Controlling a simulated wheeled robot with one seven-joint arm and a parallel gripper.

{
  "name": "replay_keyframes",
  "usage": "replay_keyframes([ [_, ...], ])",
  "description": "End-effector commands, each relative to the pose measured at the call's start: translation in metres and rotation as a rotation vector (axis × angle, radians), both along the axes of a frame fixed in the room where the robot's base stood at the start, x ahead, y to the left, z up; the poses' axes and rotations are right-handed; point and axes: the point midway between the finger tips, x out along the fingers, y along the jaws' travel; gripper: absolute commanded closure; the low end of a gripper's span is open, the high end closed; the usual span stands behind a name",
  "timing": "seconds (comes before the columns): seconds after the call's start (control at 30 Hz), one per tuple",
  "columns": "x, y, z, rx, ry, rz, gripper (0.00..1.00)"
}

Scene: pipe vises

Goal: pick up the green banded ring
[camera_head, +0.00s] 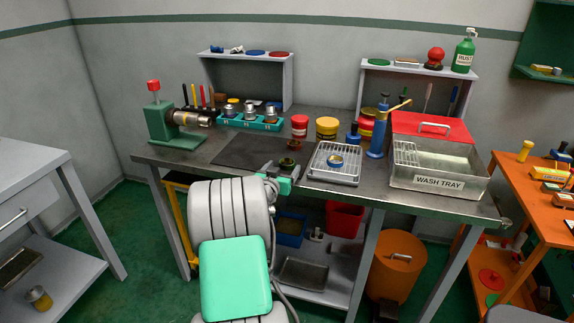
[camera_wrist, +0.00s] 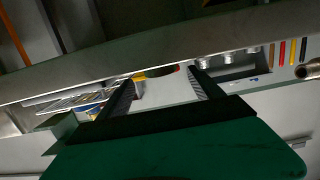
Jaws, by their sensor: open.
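A small dark green ring (camera_head: 288,162) shows in the head view at the front of the workbench, just beyond my gripper. My gripper (camera_head: 283,173) is at the bench's front edge, with the ring close to its fingers. In the wrist view my gripper (camera_wrist: 160,79) is open, its two dark fingers well apart. A small yellow, dark and red shape shows near the left fingertip there; I cannot tell whether it is the ring. I see nothing held. My arm hides part of the bench front.
A wire rack (camera_head: 324,174) with a blue and metal ring (camera_head: 336,161) stands to the right. A dark red ring (camera_head: 294,143) lies behind the green one. A dark mat (camera_head: 238,152) lies to the left. The wash tray (camera_head: 437,178) and a green vise (camera_head: 168,125) flank the bench.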

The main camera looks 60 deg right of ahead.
Motion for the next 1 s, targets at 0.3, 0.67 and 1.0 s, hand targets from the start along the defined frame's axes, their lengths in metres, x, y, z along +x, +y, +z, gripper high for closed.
replay_keyframes([
  [0.3,0.008,-0.049,-0.009,0.003,0.002,-0.001,0.24],
  [0.67,0.01,-0.054,-0.009,0.002,0.001,0.001,0.32],
  [1.0,0.01,-0.053,-0.009,0.003,0.001,0.002,0.6],
])
